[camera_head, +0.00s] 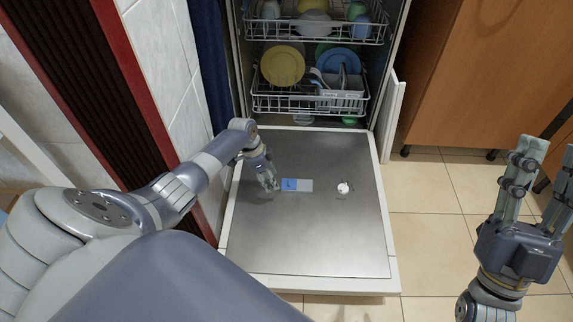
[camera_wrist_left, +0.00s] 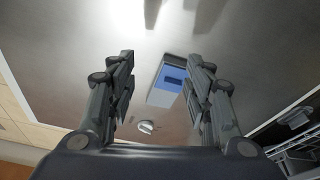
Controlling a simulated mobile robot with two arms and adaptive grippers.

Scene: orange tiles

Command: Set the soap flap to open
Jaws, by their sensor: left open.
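The soap dispenser lies in the inner face of the lowered dishwasher door (camera_head: 300,240). It shows a blue compartment (camera_head: 289,184) on the left and a pale grey flap (camera_head: 306,185) beside it on the right. My left gripper (camera_head: 270,184) is just left of the blue part, over the door. In the left wrist view its fingers (camera_wrist_left: 160,66) are open and empty. The blue part (camera_wrist_left: 174,78) and the pale flap (camera_wrist_left: 160,98) appear between them, nearer the right finger. Contact cannot be told. My right gripper (camera_head: 546,150) is open and empty at the right, away from the door.
A round white knob (camera_head: 343,188) sits on the door right of the dispenser. The lower rack (camera_head: 308,103) and upper rack (camera_head: 315,28) hold dishes behind the door. A wooden cabinet (camera_head: 480,70) stands right; a tiled wall (camera_head: 170,60) is left. Floor right of the door is clear.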

